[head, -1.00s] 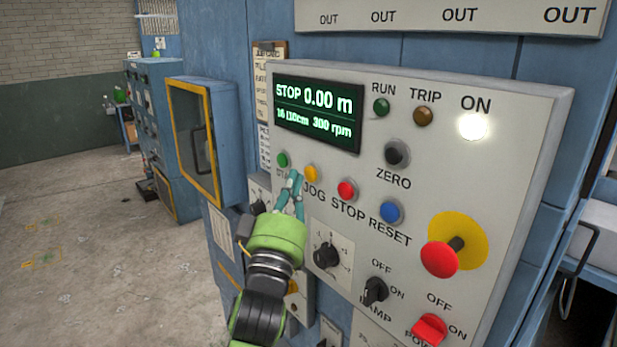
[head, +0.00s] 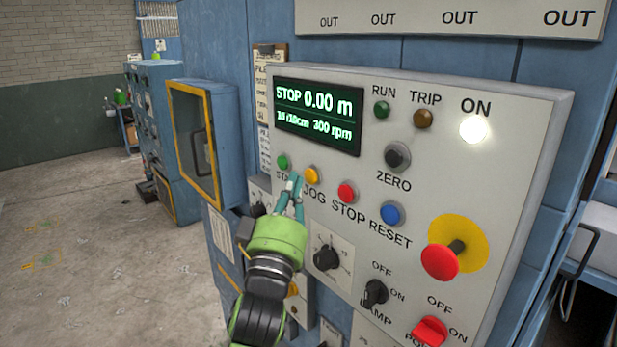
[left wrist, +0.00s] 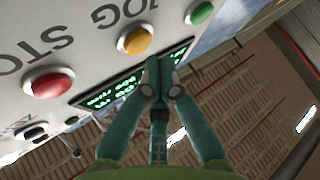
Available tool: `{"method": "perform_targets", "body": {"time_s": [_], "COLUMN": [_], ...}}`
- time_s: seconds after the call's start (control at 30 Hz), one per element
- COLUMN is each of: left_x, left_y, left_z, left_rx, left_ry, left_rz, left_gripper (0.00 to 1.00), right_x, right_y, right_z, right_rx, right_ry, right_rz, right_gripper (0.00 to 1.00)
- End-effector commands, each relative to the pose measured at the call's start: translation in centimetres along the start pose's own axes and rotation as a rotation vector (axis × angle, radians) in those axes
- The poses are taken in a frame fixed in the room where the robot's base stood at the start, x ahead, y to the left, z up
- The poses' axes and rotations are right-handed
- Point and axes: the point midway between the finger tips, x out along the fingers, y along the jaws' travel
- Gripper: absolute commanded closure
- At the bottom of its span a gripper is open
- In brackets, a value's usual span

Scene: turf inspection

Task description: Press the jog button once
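The yellow jog button (head: 312,174) sits on the grey control panel (head: 480,130) above the JOG label, between the green start button (head: 283,161) and the red stop button (head: 347,191). My left gripper (head: 295,179) has its teal fingertips just left of and below the jog button in the head view. In the left wrist view the fingertips (left wrist: 161,68) are together, with nothing between them, and the yellow button (left wrist: 135,40) shows uncovered, up and left of them. They look apart from it. My right gripper is in neither view.
The display (head: 318,115) reads STOP, 0.00 m, 300 rpm. The ON lamp (head: 473,127) is lit. A blue reset button (head: 391,213), a red mushroom button (head: 440,260) and knobs stand out from the panel. A yellow-framed cabinet (head: 195,140) is at the left.

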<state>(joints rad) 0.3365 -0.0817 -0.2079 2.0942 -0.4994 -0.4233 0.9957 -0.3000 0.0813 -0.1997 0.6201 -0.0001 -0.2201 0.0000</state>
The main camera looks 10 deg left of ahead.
Motion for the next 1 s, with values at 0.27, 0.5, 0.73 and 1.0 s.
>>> {"method": "perform_targets", "body": {"time_s": [0.27,0.5,0.73,1.0], "left_x": [0.0,0.39,0.61,0.64], "left_y": [-0.01,0.12,0.23,0.24], "left_z": [0.01,0.4,0.55,0.59], "left_rx": [0.0,-0.002,0.0,0.0], "left_ry": [0.0,0.0,0.0,0.0], "left_rz": [0.0,-0.001,0.0,0.0], "left_gripper": [1.0,1.0,1.0,1.0], "right_x": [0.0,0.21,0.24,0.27], "right_y": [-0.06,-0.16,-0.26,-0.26], "right_z": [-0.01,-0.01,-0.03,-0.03], "right_rx": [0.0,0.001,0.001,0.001], "right_ry": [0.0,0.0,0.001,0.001], "right_rz": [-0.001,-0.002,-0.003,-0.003], "right_gripper": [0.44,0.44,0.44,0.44]}}
